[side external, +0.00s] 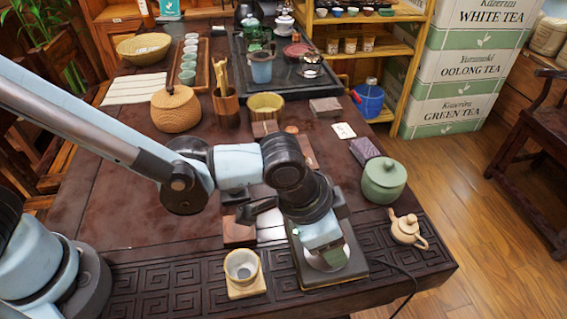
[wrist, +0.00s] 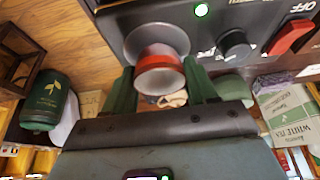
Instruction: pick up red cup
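In the wrist view a red cup (wrist: 160,66) with a grey inside sits between the two green fingers of my gripper (wrist: 160,80). One finger is close along each side of it; I cannot tell whether they press on it or stand just clear. The cup is in front of a round metal plate (wrist: 150,36) on a dark appliance. In the side view my gripper (side external: 322,248) points down over this appliance (side external: 347,272) at the table's front edge. The red cup is hidden there behind my gripper.
The appliance has a black knob (wrist: 234,45), a red switch (wrist: 292,32) and a cable at its right. A small cream cup (side external: 241,266) on a wooden coaster stands left of it. A green lidded jar (side external: 384,182) and a small beige teapot (side external: 407,230) stand right.

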